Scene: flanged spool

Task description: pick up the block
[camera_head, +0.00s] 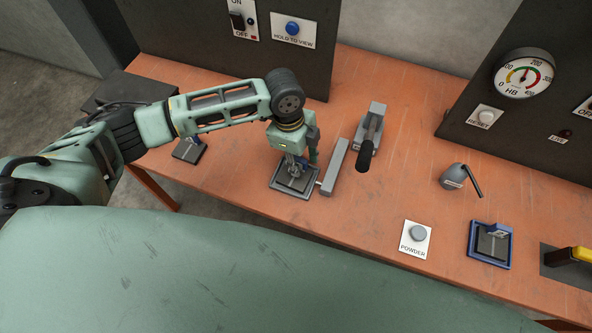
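My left gripper (295,163) points down over a dark square plate (281,185) on the orange table. Its fingertips are close to the plate, and small grey and blue parts show around them. The fingers are too small and overlapped to tell whether they are open, shut or touching anything. I cannot tell for certain which thing is the block. A grey rectangular bar (336,164) stands just right of the plate. A dark grey piece (492,244) lies in a blue-rimmed tray (472,254) at the right. My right gripper is not in view.
A grey device with a black-handled lever (365,157) stands right of the bar. Another small dark plate (186,151) lies left. Table between lever and bottle is clear.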

